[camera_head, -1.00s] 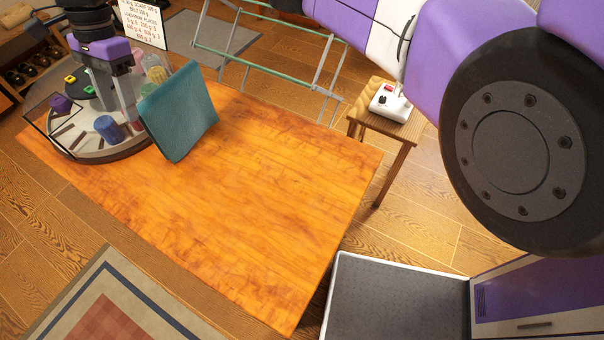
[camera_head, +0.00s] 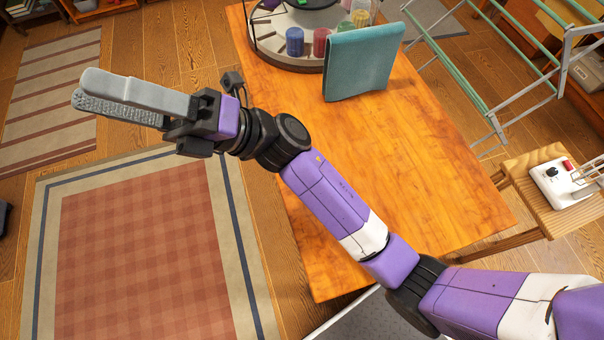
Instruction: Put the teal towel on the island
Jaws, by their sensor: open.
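The teal towel (camera_head: 362,62) is folded into a stiff, flat square. It stands upright, slightly tilted, on the orange wooden island top (camera_head: 440,150), beside the round carousel. Nothing holds it. My gripper (camera_head: 80,92) is at the left of the view, open and empty, with its fingers pointing left. It is out past the island's left edge, above the floor, well apart from the towel. My arm crosses in front of the island's near left part and hides some of its edge.
The round carousel (camera_head: 275,52) holds several coloured cups, including a blue one (camera_head: 295,41). A drying rack (camera_head: 470,80) and a small wooden stool (camera_head: 530,175) with a white switch box (camera_head: 562,186) stand right. A checked rug (camera_head: 140,250) lies left. The island's middle is bare.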

